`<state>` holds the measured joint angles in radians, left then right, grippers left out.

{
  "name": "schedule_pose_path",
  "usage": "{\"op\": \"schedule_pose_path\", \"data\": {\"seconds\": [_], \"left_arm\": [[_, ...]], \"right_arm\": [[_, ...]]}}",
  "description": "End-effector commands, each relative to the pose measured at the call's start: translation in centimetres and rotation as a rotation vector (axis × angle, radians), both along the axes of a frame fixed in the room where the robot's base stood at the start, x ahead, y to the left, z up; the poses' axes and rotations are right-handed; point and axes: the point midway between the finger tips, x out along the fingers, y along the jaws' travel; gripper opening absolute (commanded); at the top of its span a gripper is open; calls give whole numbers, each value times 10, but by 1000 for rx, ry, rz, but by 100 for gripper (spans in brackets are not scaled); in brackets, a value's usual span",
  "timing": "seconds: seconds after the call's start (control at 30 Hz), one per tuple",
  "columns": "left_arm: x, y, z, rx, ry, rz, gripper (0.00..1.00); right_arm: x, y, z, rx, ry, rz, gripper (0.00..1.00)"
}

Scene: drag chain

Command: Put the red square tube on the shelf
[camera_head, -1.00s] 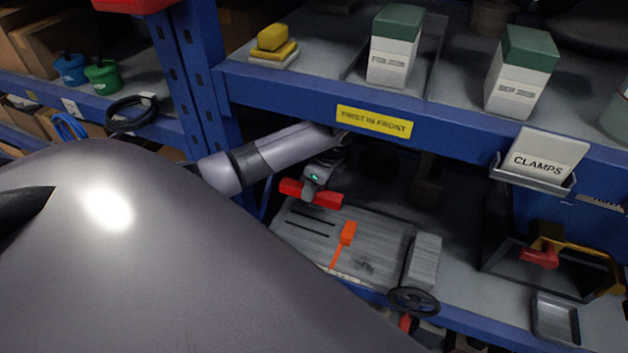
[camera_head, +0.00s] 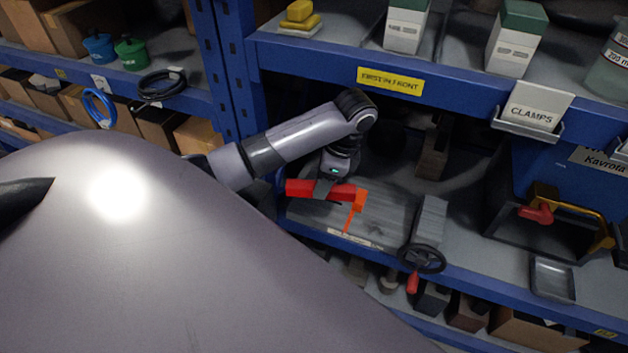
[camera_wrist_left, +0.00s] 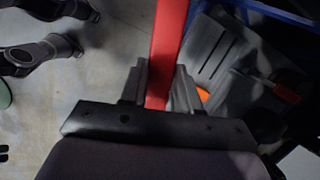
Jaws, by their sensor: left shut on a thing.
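The red square tube (camera_head: 300,188) lies roughly level across my left gripper (camera_head: 326,187), which is shut on it. In the head view the tube is in front of or above a grey slotted device (camera_head: 388,212) on the lower shelf (camera_head: 470,232). Its right end overlaps an orange part (camera_head: 358,201) of that device; contact cannot be told. In the left wrist view the tube (camera_wrist_left: 168,45) runs away between the two fingers of the gripper (camera_wrist_left: 160,88). My right gripper is not in view.
The upper shelf beam (camera_head: 450,90) with a yellow label (camera_head: 390,80) hangs over my left arm. A blue upright (camera_head: 228,70) stands left of it. A black handwheel (camera_head: 421,258) sticks out in front. A black bin (camera_head: 545,215) and a small grey tray (camera_head: 553,279) are at right.

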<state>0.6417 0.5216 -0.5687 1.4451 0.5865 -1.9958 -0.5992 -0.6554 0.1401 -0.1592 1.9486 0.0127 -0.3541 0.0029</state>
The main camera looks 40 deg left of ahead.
Motion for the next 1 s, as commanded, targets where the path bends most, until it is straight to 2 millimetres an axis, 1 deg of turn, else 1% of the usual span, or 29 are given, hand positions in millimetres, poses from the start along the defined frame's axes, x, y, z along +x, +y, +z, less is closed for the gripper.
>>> {"op": "schedule_pose_path", "data": {"seconds": [0.03, 0.2, 0.37, 0.87, 1.0], "left_arm": [[0, -1, 7, 8, -3, 38, 0], [-6, -18, 24, 10, 0, 183, 0], [-12, -40, 44, 6, -2, 354, 0], [-35, -115, 115, 2, 4, 974, 0], [-33, -114, 115, 6, -3, 969, 0]], "right_arm": [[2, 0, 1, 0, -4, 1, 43], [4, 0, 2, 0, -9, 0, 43], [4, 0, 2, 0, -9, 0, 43], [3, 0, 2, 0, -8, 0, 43], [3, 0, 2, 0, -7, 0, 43]]}}
